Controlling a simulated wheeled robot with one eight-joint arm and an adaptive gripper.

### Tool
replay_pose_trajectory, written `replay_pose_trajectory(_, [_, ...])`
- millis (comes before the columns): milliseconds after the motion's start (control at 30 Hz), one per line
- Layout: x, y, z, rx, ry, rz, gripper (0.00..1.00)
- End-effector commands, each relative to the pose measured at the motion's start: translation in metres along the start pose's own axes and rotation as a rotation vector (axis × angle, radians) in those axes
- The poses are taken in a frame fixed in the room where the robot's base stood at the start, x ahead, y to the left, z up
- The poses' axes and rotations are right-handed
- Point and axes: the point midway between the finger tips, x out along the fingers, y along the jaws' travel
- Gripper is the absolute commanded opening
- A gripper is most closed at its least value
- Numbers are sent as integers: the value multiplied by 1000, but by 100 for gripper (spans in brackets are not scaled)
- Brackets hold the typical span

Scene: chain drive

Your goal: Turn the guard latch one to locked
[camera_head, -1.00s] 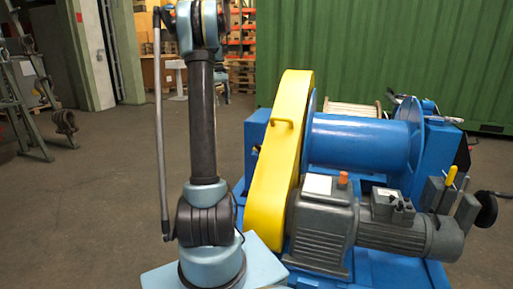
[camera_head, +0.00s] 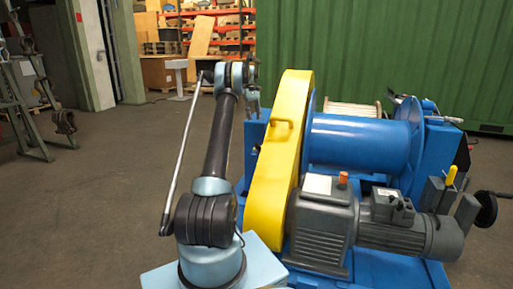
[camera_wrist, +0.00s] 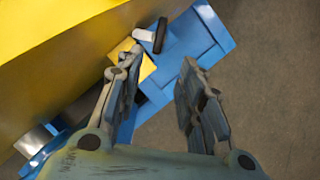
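The yellow chain guard (camera_head: 277,165) stands upright on the blue winch. It also fills the upper left of the wrist view (camera_wrist: 60,60). At its edge in the wrist view is a small latch-like part (camera_wrist: 160,35), a dark bar with a pale pin, near a yellow plate on the blue frame. I cannot tell whether it is latch one or how it is set. My gripper (camera_wrist: 160,62) is open and empty, its fingers apart, with the latch-like part beyond the tips. In the head view my gripper (camera_head: 252,103) is small beside the guard's left side.
The blue drum (camera_head: 360,143) and grey motor (camera_head: 385,235) lie right of the guard. A grey and blue part (camera_wrist: 38,142) shows at the lower left of the wrist view. Bare floor lies left of the winch, and a green container (camera_head: 400,50) stands behind.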

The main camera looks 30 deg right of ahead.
Motion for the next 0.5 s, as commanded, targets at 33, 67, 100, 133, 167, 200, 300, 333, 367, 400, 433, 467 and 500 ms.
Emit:
replay_pose_trajectory(33, [2,1,-1,0,-1,-1,35])
replay_pose_trajectory(67, [4,1,-1,0,-1,-1,35])
replay_pose_trajectory(100, [7,1,-1,0,-2,-1,35])
replay_pose_trajectory(133, [9,1,-1,0,-2,-1,35])
replay_pose_trajectory(167, [12,1,-1,0,-1,-1,35])
replay_pose_trajectory(200, [16,1,-1,0,-1,-1,35])
replay_pose_trajectory(300, [30,1,0,0,-1,-1,35])
replay_pose_trajectory(333, [34,1,0,0,-1,-1,35])
replay_pose_trajectory(367, [40,1,-1,0,-1,-1,35])
replay_pose_trajectory(400, [46,1,-1,0,-1,-1,35])
replay_pose_trajectory(433, [50,1,-1,-1,-1,-1,35])
replay_pose_trajectory(467, [56,1,-1,-1,-1,-1,35])
replay_pose_trajectory(500, [62,1,0,-1,-1,-1,35])
